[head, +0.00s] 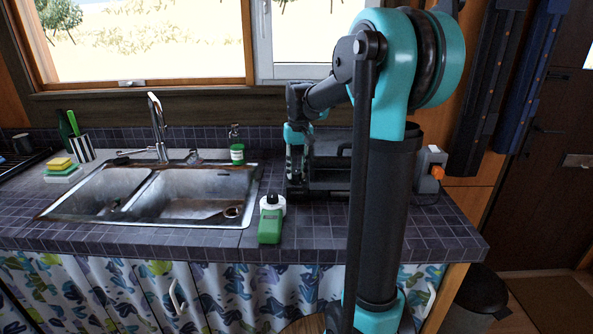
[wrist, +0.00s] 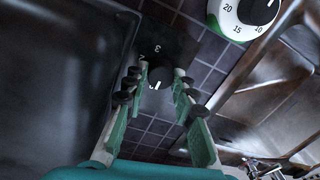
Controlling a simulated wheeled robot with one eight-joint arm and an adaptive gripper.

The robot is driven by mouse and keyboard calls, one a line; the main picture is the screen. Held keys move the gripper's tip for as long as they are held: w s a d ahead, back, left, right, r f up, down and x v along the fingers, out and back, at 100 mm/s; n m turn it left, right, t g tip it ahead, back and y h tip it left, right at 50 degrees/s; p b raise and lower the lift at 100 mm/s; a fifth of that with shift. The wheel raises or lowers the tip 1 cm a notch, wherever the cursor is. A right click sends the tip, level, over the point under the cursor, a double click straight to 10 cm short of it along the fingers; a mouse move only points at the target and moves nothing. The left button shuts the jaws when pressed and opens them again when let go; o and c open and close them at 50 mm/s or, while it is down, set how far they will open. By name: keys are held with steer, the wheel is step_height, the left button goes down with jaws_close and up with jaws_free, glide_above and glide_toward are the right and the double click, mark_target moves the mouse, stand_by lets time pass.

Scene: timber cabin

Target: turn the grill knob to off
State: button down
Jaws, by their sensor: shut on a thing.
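The dark grill (head: 335,176) stands on the tiled counter right of the sink, partly hidden by my arm. In the wrist view, the black round grill knob (wrist: 160,76) sits on a dark panel with the digits 2 and 3 beside it. A white mark shows on the knob's lower side. My gripper (wrist: 160,80) has its two green-padded fingers on either side of the knob, shut on it. In the head view, my gripper (head: 292,160) is at the left end of the grill, and the knob cannot be made out there.
A green and white timer (head: 269,228) stands on the counter close to the grill's left front; its numbered dial shows in the wrist view (wrist: 236,14). The double sink (head: 150,216), a soap bottle (head: 237,152) and sponges (head: 61,167) are further left.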

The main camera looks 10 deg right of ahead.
stand_by(0.3)
steer(key=c, duration=1.5)
jaws_free()
steer(key=shift+m, duration=0.3)
